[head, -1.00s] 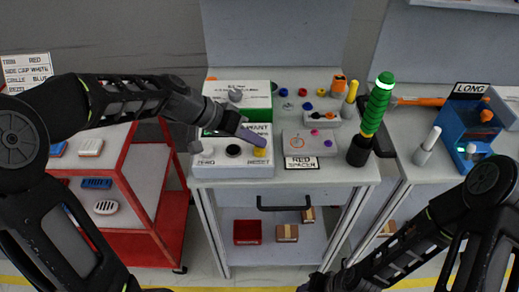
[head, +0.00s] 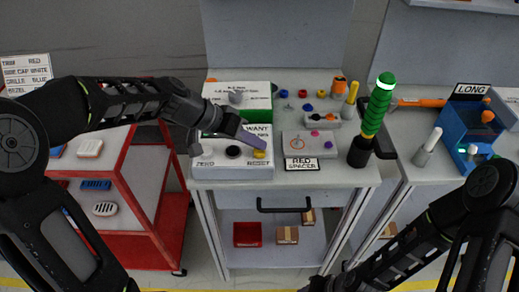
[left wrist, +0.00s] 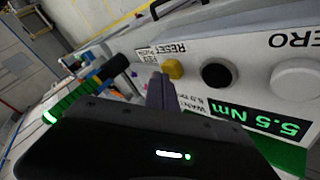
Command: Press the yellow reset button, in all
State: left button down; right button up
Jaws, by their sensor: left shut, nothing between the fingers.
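The yellow reset button (head: 259,154) sits at the right end of the button row on the white front of a box, beside the RESET label. It also shows in the left wrist view (left wrist: 173,68). My left gripper (head: 262,147) is shut and empty. Its fingertips are right at the yellow button in the head view. In the left wrist view the fingertips (left wrist: 160,76) lie just beside the button; I cannot tell whether they touch it. A black button (left wrist: 216,75) and a white button (left wrist: 295,78) are in the same row. My right gripper is barely seen at the bottom edge.
The box's green display (left wrist: 256,122) reads 5.5 Nm. A green-handled tool (head: 376,110) stands upright farther right. A red cart (head: 150,215) with vented parts is at left.

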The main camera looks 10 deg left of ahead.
aim_at(255, 152)
pick_arm(q)
jog(key=shift+f, duration=0.25)
jog(key=shift+r, duration=0.15)
dwell(0.4)
jog(key=shift+r, duration=0.8)
jog(key=shift+r+p, duration=1.6)
jog(key=shift+r, duration=0.95)
jog(key=shift+s+f, duration=0.1)
jog(key=shift+f, duration=0.05)
